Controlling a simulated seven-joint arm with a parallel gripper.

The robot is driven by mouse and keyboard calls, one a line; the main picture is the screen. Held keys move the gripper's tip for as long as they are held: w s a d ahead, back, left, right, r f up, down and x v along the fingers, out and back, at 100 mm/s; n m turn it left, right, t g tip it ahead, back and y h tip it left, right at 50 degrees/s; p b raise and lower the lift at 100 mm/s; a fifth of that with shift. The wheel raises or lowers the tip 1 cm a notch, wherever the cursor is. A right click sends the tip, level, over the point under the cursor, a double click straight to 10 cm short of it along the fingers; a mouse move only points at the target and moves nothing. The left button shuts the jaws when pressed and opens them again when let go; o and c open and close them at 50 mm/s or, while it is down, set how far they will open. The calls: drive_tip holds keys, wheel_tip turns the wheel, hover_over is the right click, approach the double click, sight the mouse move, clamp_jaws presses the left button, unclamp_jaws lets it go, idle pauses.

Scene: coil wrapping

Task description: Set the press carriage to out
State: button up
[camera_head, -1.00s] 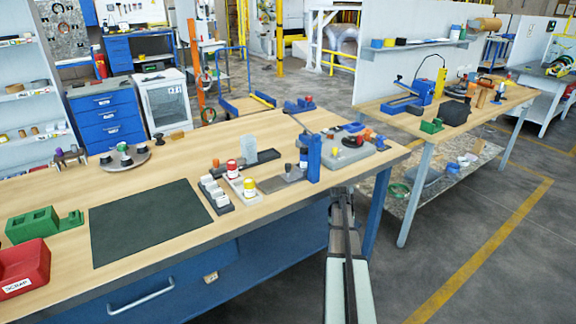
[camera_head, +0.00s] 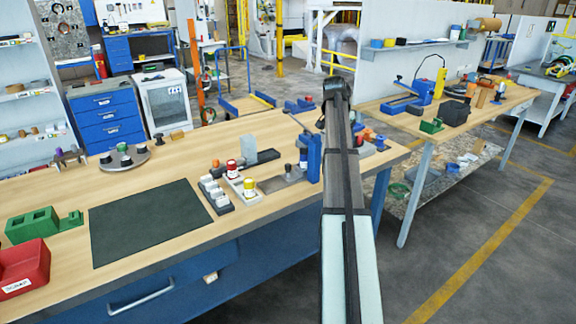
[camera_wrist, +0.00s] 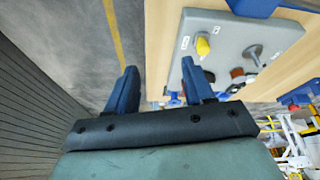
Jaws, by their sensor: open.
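A blue upright (camera_head: 313,160), which looks like the press, stands near the right front of the wooden bench. A flat grey slide plate (camera_head: 278,183) with a dark knob lies at its left; I cannot tell for sure that this is the carriage or how it is set. My gripper (camera_wrist: 160,82) is open and empty in the wrist view, its two blue fingers apart beside the bench edge. My arm hides part of this panel's area in the head view.
White and yellow-topped pieces (camera_head: 249,187) sit left of the slide plate. A dark mat (camera_head: 150,222), a green block (camera_head: 34,227) and a red scrap bin (camera_head: 22,268) are farther left. A second bench (camera_head: 450,135) stands at the right across a floor gap.

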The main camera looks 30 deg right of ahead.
drive_tip(key=shift+m, duration=0.5)
drive_tip(key=w+a+r, duration=0.1)
drive_tip(key=a+r, duration=0.1)
drive_tip(key=w+a+r, duration=0.1)
drive_tip(key=a+r, duration=0.2)
drive_tip(key=w+a+r, duration=0.1)
drive_tip(key=a+r, duration=0.2)
drive_tip(key=shift+w, duration=0.35)
drive_tip(key=w+a+r+y, duration=0.1)
drive_tip(key=w+a, duration=0.1)
drive_tip(key=a, duration=0.2)
drive_tip(key=m+y, duration=0.2)
drive_tip(key=y, duration=0.1)
approach(288, 164)
drive_tip(key=shift+g, duration=0.3)
drive_tip(key=f, duration=1)
drive_tip(key=shift+w+d, duration=0.1)
drive_tip(key=shift+w, duration=0.15)
drive_tip(key=shift+c, duration=0.4)
clamp_jaws()
